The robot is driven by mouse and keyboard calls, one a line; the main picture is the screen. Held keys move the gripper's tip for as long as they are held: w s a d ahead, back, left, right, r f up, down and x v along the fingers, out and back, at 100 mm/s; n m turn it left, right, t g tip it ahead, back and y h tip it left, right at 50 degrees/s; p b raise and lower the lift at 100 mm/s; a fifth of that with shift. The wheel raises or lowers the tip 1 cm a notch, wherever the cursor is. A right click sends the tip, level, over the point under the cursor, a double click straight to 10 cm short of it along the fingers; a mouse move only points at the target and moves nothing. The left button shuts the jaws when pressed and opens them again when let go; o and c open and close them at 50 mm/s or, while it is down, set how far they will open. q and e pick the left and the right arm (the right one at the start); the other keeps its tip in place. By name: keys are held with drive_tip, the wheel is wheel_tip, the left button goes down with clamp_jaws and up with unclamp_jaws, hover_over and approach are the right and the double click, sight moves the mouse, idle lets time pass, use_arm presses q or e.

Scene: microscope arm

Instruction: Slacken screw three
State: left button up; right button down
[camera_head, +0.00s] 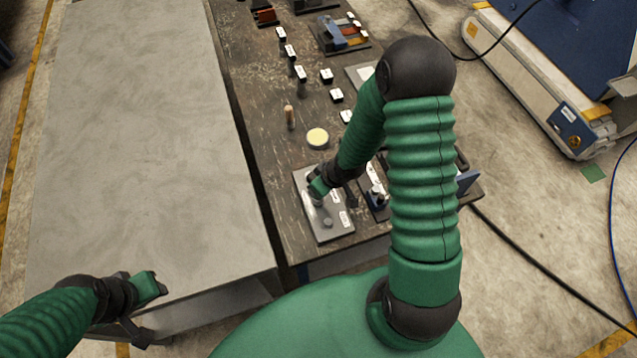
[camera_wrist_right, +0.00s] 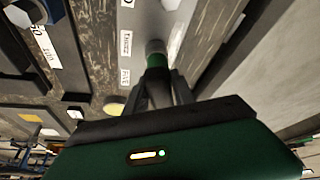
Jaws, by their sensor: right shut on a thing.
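A grey plate (camera_head: 310,222) with white labels lies on the dark worktable. Another grey screw (camera_head: 328,222) stands at the plate's near end. My left gripper (camera_head: 152,288) is away from the plate, near the pale table's front edge; its jaw opening is unclear.
The dark worktable (camera_head: 262,85) carries a pale yellow disc (camera_head: 317,138), a wooden-handled item (camera_head: 290,117) and several labelled small blocks. A fixture with a dark blue part (camera_head: 376,198) stands close right of the plate. The pale metal table (camera_head: 150,130) at left is bare.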

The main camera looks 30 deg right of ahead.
drive_tip(key=shift+r+n+p, duration=0.1)
drive_tip(key=shift+n+p, duration=0.4)
drive_tip(key=shift+p, duration=0.1)
drive_tip(key=shift+n+y+p, duration=0.3)
drive_tip(key=shift+p, duration=0.15)
drive_tip(key=shift+n+g+y+p, duration=0.3)
drive_tip(key=shift+n+y+p, duration=0.2)
drive_tip(key=shift+n+p, duration=1.05)
drive_tip(key=shift+p, duration=1.05)
drive_tip(key=shift+n, duration=0.25)
